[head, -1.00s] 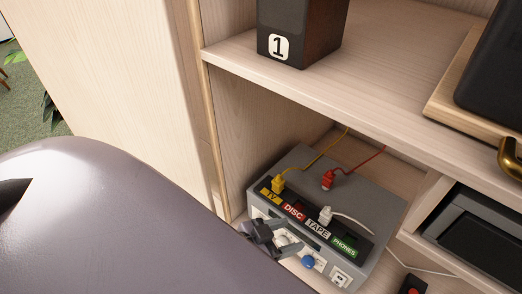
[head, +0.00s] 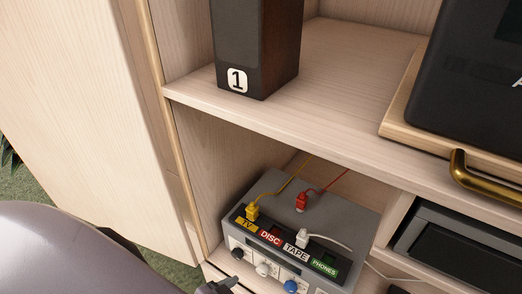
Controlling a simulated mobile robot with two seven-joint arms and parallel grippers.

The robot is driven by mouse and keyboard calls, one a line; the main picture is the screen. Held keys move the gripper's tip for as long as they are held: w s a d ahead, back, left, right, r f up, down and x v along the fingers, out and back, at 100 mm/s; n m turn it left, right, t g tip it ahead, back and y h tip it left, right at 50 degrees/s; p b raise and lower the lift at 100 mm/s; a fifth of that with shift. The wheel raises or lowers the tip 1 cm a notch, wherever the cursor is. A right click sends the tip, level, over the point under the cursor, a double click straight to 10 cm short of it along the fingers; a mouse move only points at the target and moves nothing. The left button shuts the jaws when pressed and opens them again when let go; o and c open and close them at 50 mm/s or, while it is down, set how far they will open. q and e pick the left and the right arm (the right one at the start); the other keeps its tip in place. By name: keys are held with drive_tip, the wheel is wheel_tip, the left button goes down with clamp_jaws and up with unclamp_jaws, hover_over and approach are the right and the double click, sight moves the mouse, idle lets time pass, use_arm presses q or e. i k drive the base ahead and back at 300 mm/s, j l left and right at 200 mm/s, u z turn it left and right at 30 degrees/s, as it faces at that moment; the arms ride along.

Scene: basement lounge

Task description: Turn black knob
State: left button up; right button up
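A grey switch box (head: 343,222) sits on the lower shelf, with a row of knobs on its front. The black knob (head: 238,253) is at the left end of the row, below the yellow TV label. A white knob (head: 263,269) and a blue knob (head: 291,286) are to its right. My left arm fills the lower left corner. The dark tip of my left gripper (head: 217,287) shows at the bottom edge, below and left of the black knob and apart from it in the picture. Most of this gripper is hidden or cut off. My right gripper is not in view.
Yellow (head: 252,212), red (head: 302,202) and white (head: 303,237) plugs with cables stand on the box top. The upper shelf (head: 330,125) holds a speaker marked 1 (head: 257,45). A cabinet side panel is at left. A brass handle (head: 480,180) sticks out at right.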

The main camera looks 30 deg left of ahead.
sight(237, 253)
drive_tip(key=u, duration=1.15)
